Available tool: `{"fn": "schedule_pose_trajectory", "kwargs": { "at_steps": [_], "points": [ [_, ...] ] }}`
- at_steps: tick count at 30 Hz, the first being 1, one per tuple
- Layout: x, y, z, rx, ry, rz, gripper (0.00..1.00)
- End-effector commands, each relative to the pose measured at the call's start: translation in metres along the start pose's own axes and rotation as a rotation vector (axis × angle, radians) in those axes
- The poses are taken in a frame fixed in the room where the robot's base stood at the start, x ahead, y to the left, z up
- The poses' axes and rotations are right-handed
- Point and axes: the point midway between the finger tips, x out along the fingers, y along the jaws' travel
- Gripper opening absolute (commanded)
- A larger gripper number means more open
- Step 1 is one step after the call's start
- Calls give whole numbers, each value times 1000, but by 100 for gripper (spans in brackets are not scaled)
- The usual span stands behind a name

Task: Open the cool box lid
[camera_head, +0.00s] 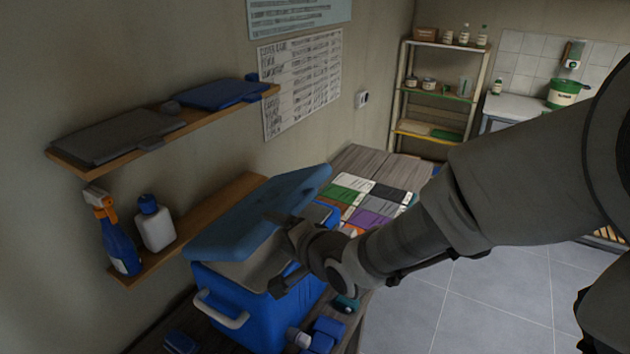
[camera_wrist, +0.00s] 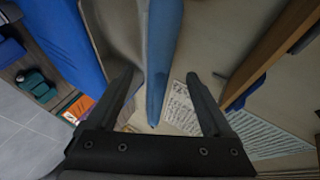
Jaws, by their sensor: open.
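The blue cool box (camera_head: 262,312) stands on a dark slatted surface beside the wall, with a white carry handle (camera_head: 221,312) on its near side. Its blue lid (camera_head: 250,217) is raised and tilted above the box, with a grey inner face or lining (camera_head: 245,270) showing below. My gripper (camera_head: 277,255) is at the lid's right side, jaws open. In the wrist view, the lid (camera_wrist: 164,50) appears edge-on between the spread fingers of my gripper (camera_wrist: 160,76). I cannot tell whether a finger touches it. My arm hides part of the box's right side.
Wall shelves carry folded items (camera_head: 215,93), a spray bottle (camera_head: 118,240) and a white bottle (camera_head: 155,224) close left of the lid. Coloured packets (camera_head: 372,205) lie behind the box. Small blue items (camera_head: 325,335) lie in front. Tiled floor (camera_head: 490,300) is clear at right.

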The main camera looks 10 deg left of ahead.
Motion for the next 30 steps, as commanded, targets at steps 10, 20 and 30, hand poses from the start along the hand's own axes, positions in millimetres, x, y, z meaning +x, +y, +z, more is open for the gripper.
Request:
{"fn": "schedule_pose_trajectory", "kwargs": {
  "at_steps": [10, 20, 30],
  "points": [
    [63, 0, 1, 0, -3, 1, 85],
    [99, 0, 0, -1, -1, 1, 85],
    [104, 0, 0, -2, 1, 1, 85]
  ]
}}
